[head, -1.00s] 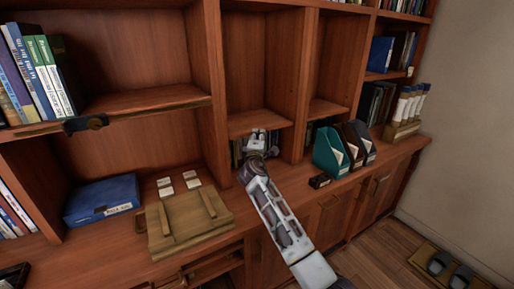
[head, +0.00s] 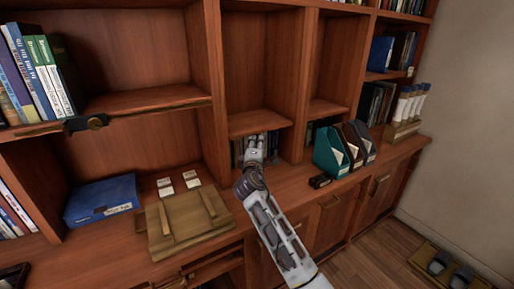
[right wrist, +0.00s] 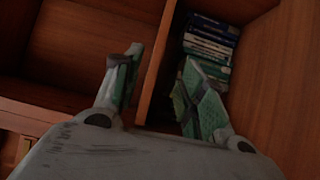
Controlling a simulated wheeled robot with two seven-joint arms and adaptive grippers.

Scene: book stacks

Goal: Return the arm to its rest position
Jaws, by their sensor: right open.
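My right arm reaches from the bottom of the head view up to the bookcase. My right gripper (head: 255,145) is at its end, in front of the low compartment below the middle shelf. In the right wrist view the right gripper (right wrist: 163,85) has its two fingers spread wide, with a wooden divider (right wrist: 158,70) beyond the gap. I see nothing held between them. My left gripper is not in view.
A wooden board with two bars (head: 187,222) lies on the counter left of the arm, near a blue box (head: 101,199) and small white cards (head: 178,184). To the right stand a teal file holder (head: 330,152), dark holders (head: 356,143) and a small black block (head: 319,181).

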